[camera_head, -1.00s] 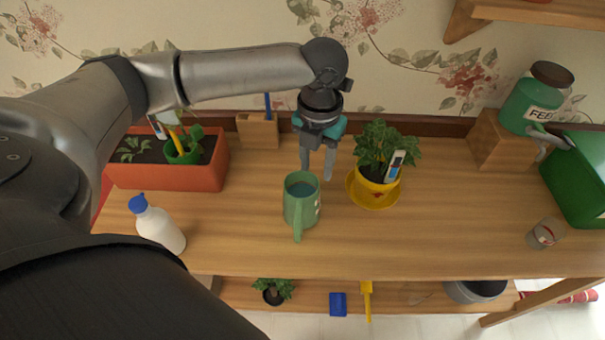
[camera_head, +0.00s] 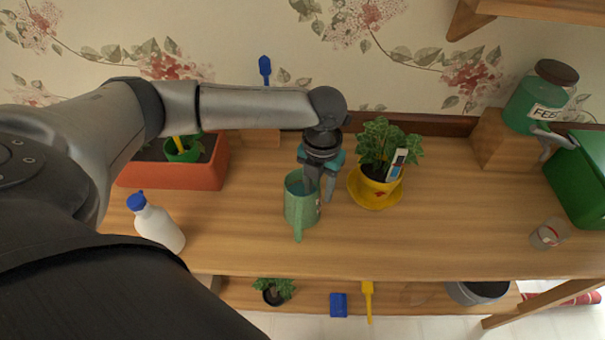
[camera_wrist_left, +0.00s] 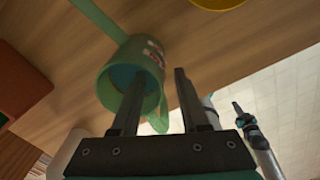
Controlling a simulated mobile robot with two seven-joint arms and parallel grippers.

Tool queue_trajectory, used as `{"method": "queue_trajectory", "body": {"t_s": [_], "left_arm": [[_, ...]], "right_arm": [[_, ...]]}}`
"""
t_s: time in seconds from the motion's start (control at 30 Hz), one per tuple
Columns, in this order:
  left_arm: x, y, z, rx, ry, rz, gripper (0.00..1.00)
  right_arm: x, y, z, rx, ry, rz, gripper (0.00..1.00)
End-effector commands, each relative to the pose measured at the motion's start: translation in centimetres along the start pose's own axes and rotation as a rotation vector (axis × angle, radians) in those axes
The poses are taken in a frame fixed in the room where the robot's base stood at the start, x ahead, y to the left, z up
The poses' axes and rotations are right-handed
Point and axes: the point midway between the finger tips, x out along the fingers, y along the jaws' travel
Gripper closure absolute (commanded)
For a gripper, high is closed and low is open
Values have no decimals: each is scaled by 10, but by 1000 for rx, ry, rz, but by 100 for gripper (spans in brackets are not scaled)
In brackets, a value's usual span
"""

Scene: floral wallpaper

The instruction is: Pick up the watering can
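The green watering can (camera_head: 297,212) stands upright on the wooden table, left of the yellow pot. Its round opening faces up and its long narrow part points toward the front. My left gripper (camera_head: 319,196) is over the can's right rim, pointing down, with its fingers apart. In the left wrist view, one finger overlaps the mouth of the can (camera_wrist_left: 118,62) and the other is outside its wall, so the rim lies between them. I cannot tell whether either finger touches it. My right gripper (camera_wrist_left: 245,118) seems to show small at the right of the left wrist view.
A yellow pot with a plant (camera_head: 377,190) stands close right of my left gripper. A white bottle with a blue cap (camera_head: 158,226) is to the left, and a terracotta planter (camera_head: 200,176) behind it. A glass (camera_head: 547,235) is far right. The table's middle right is clear.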

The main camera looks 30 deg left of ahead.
Motion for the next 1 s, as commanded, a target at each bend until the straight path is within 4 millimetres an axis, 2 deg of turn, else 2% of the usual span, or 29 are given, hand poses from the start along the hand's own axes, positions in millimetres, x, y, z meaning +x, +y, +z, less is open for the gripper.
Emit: {"method": "queue_trajectory", "body": {"t_s": [0.07,0.37,1.0], "left_arm": [[0,0,0,0,0,0,66],[0,0,0,0,0,0,99],[0,1,0,-1,0,2,100]], "right_arm": [[0,0,1,0,-2,0,100],[0,-1,4,1,-6,-1,100],[0,0,5,1,-8,-1,100]]}}
